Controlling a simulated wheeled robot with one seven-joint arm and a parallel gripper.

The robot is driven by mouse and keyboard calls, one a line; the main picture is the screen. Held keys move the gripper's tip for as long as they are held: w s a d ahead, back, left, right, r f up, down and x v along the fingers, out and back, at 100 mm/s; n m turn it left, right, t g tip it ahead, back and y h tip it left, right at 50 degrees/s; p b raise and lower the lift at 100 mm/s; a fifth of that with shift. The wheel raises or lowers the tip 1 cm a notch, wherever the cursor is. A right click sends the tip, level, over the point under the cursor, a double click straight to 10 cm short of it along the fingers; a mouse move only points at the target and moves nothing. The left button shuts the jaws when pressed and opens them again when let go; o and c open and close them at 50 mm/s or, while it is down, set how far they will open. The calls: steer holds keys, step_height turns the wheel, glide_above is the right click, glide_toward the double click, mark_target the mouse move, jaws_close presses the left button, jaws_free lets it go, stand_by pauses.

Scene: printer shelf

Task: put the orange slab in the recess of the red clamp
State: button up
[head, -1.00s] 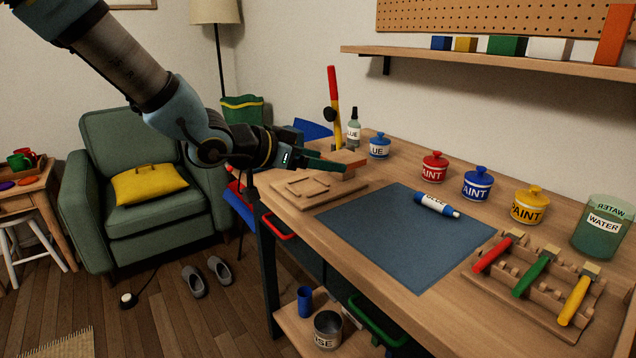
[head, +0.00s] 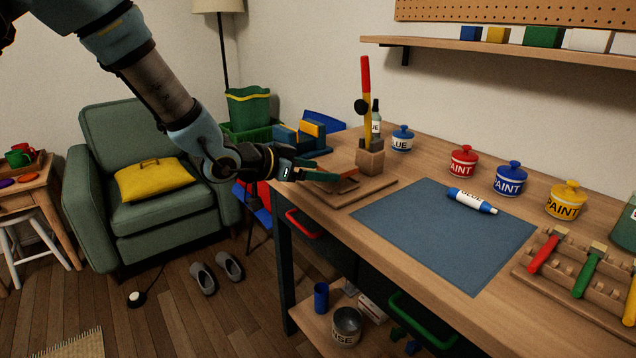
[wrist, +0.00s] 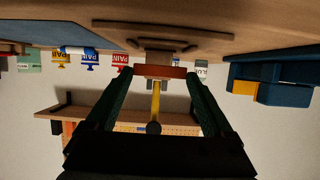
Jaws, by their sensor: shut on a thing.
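My gripper (head: 332,179) is shut on the orange slab (head: 350,185), over a wooden board (head: 376,193) on the workbench. In the upside-down wrist view the slab (wrist: 158,72) lies across between the two dark green fingers of my gripper (wrist: 160,78). I cannot tell whether the slab touches the board.
A blue mat (head: 440,230) lies between board and rack, with a glue tube (head: 471,200) on it. A wooden block (head: 370,160) holding an upright red and yellow tool (head: 366,90) stands close behind the slab. Paint pots (head: 510,179) line the back under a shelf (head: 480,55).

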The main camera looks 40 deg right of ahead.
steer(key=shift+f, duration=1.35)
steer(key=shift+f, duration=0.2)
steer(key=o, duration=1.1)
steer(key=shift+r, duration=0.2)
